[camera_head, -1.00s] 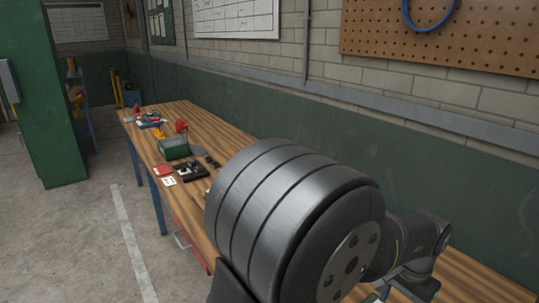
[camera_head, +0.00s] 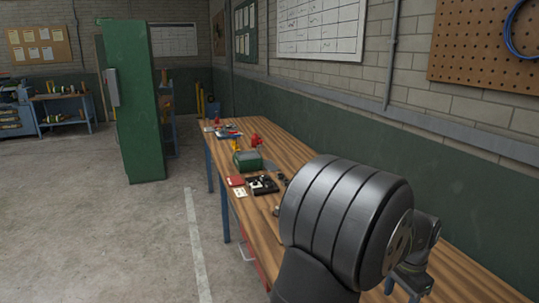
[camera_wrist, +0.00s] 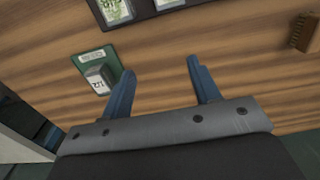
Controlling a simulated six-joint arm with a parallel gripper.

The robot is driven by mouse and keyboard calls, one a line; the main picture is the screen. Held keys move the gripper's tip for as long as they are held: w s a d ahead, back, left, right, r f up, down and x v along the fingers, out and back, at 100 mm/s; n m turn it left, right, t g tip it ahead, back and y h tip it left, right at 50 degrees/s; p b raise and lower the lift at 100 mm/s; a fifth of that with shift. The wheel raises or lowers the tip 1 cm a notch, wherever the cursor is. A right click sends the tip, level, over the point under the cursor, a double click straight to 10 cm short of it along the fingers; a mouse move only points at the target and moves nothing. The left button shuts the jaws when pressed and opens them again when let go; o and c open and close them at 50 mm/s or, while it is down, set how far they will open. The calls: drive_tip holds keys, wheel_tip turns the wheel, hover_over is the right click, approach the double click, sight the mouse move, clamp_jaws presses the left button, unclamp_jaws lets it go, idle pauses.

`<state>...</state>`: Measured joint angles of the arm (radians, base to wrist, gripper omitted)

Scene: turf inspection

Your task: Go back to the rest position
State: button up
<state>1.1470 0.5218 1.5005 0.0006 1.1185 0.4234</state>
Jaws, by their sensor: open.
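My gripper (camera_wrist: 160,66) shows in the wrist view with its two blue fingers apart and nothing between them. It is over the wooden workbench (camera_wrist: 230,55). A green card (camera_wrist: 88,56) with a small grey block (camera_wrist: 96,80) marked with a number lies just left of the left finger. A dark tray (camera_wrist: 165,6) with pale and green patches is at the top edge. In the head view my own arm covers the near part of the workbench (camera_head: 285,146), and the fingers cannot be made out there.
A brown brush-like block (camera_wrist: 302,32) lies at the wrist view's right. In the head view a green box (camera_head: 247,161), a black tray (camera_head: 262,185) and a red item (camera_head: 236,181) stand farther along the bench. A green cabinet (camera_head: 135,100) stands on open floor at left.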

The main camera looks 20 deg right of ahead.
drive_tip(key=w+a, duration=0.4)
drive_tip(key=w, duration=0.4)
drive_tip(key=w+a, duration=0.3)
drive_tip(key=w, duration=0.5)
drive_tip(key=shift+w+a+f, duration=0.15)
drive_tip(key=shift+a+f, duration=0.25)
drive_tip(key=shift+f, duration=0.05)
drive_tip(key=shift+c, duration=0.3)
idle(1.2)
